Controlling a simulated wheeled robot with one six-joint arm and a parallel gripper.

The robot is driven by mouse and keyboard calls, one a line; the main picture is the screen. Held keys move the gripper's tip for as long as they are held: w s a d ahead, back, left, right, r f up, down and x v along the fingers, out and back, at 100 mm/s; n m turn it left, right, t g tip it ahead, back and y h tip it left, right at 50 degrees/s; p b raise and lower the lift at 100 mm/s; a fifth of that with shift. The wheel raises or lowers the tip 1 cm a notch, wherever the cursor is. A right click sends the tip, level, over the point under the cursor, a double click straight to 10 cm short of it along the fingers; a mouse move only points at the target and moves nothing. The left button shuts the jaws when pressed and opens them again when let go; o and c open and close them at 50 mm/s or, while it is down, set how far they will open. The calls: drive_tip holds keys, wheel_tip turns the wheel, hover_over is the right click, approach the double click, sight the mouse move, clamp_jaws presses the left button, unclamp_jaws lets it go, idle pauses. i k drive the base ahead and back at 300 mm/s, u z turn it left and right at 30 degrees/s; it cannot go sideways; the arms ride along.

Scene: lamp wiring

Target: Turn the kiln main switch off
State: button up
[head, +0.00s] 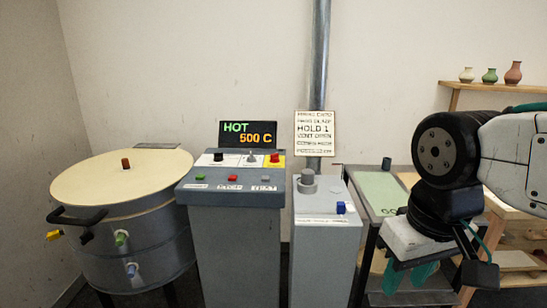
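The grey control console (237,235) stands in the middle of the head view. Its sloping top carries a black knob (218,156) on a white panel, a grey lever switch (251,157) and a red switch (274,158) on a yellow plate. The labels are too small to show which is the kiln main switch. The display (248,134) reads HOT, 500 C. The round kiln (125,225) with a cream lid is at left. My gripper (409,274) hangs at the right, away from the console, pointing down, its teal fingers apart with nothing seen between them.
A grey cabinet (327,240) with a grey knob and blue switch (341,207) stands between the console and my arm. A sign (314,133) and metal pipe (320,60) are behind it. A green-topped table (381,190) and a vase shelf (500,87) are at right.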

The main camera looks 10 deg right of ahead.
sight(275, 157)
drive_tip(key=u, duration=0.65)
drive_tip(key=i, duration=1.75)
drive_tip(key=z, duration=0.65)
